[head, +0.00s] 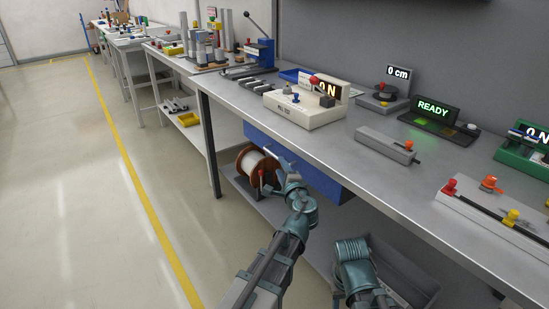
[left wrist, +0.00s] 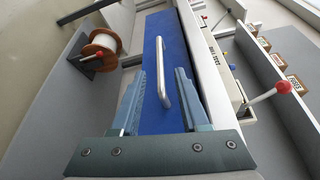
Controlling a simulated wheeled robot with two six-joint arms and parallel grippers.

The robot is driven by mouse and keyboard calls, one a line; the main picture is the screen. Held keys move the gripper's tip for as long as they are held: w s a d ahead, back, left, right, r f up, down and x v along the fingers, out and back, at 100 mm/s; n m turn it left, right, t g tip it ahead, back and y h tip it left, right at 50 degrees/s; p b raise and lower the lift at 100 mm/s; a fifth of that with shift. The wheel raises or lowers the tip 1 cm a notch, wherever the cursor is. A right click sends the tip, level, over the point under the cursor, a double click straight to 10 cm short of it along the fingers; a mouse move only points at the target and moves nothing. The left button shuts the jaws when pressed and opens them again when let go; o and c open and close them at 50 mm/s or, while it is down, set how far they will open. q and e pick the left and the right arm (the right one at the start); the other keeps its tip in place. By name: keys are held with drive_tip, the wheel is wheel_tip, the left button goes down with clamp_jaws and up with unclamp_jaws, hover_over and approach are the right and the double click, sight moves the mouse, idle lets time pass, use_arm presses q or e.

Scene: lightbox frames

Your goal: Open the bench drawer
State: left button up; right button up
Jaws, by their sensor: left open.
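The bench drawer (head: 333,186) has a blue front and sits under the grey workbench top; it looks shut. In the left wrist view the blue drawer front (left wrist: 155,28) carries a silver bar handle (left wrist: 164,75). My left gripper (head: 270,155) is in front of the drawer. Its two fingers (left wrist: 160,98) are open, one to each side of the handle in the left wrist view. I cannot tell whether the handle is between the fingertips or still beyond them. A link of my right arm shows at the bottom of the head view; its gripper is not visible.
A cable spool (head: 258,168) stands on the lower shelf left of the drawer, close to my left arm. A bench leg (head: 209,145) is left of it. The workbench top (head: 345,143) holds a white box with a lit sign (head: 305,108). The floor at left is clear.

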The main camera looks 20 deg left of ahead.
sight(274, 154)
use_arm(q)
drive_tip(key=x, duration=0.9)
drive_tip(key=shift+b, duration=0.3)
clamp_jaws()
drive_tip(key=shift+s, duration=0.1)
idle(0.9)
